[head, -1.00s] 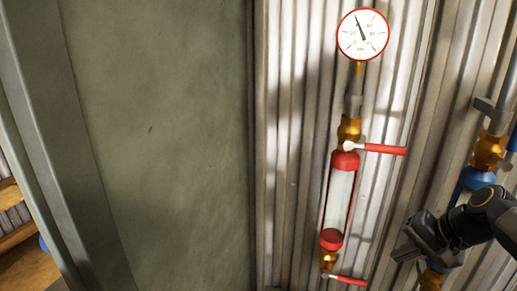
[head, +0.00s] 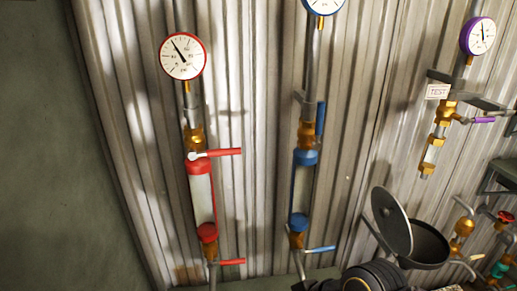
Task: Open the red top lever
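The red top lever (head: 222,153) sticks out horizontally to the right from the brass valve (head: 196,138), just above the red-capped sight tube (head: 203,200). A red-rimmed gauge (head: 183,56) is above it on the same pipe. A second red lever (head: 231,262) points right below the tube. My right gripper (head: 314,286) is mostly cut off at the bottom edge, below and to the right of the red levers and apart from them. Its fingers cannot be made out. My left gripper is not in view.
A blue riser with a sight tube (head: 300,195), an upright upper lever (head: 321,118) and a lower lever (head: 320,249) stands to the right. Farther right are a purple gauge (head: 478,36) and an open round dark container (head: 425,245). A green-grey panel (head: 50,170) is at left.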

